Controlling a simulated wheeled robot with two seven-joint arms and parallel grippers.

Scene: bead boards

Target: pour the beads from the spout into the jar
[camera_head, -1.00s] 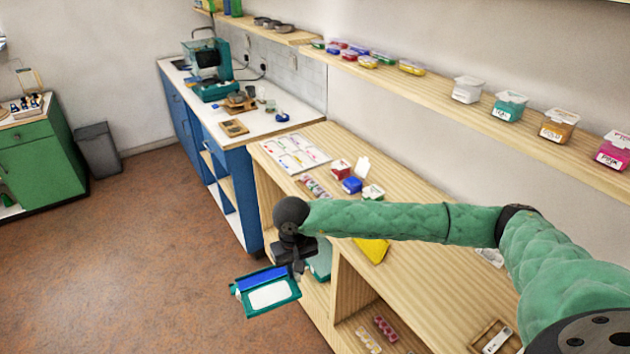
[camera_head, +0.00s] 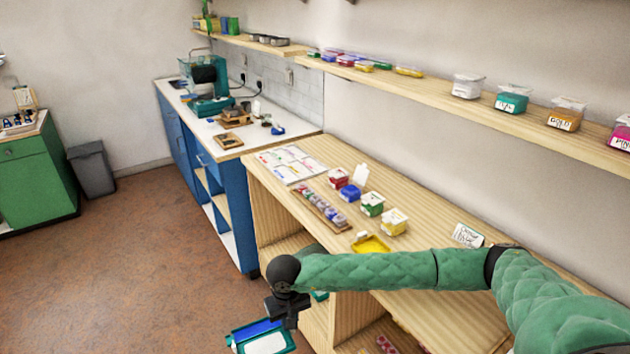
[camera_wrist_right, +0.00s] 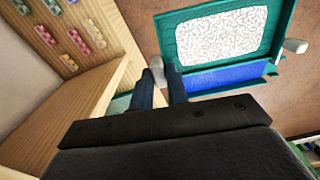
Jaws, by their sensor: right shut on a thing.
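A teal-framed tray (camera_head: 236,336) with a blue strip and a white panel hangs below my right gripper (camera_head: 289,318), over the floor in front of the wooden bench. In the right wrist view, my right gripper (camera_wrist_right: 161,84) is shut on a grey knob at the tray's near edge. There the tray (camera_wrist_right: 168,38) shows a speckled white panel, perhaps beads, beside the blue strip (camera_wrist_right: 225,76). On the bench stand small boxes: red (camera_head: 338,178), blue (camera_head: 348,192), green (camera_head: 372,204) and yellow (camera_head: 393,222). I cannot tell which thing is the jar. My left gripper is not in view.
The wooden bench (camera_head: 440,215) also holds a row of coloured pieces (camera_head: 320,206), a yellow tray (camera_head: 371,244), a label card (camera_head: 467,235) and a white sheet (camera_head: 290,164). Labelled tubs, including a teal one (camera_head: 511,99), stand on the wall shelf.

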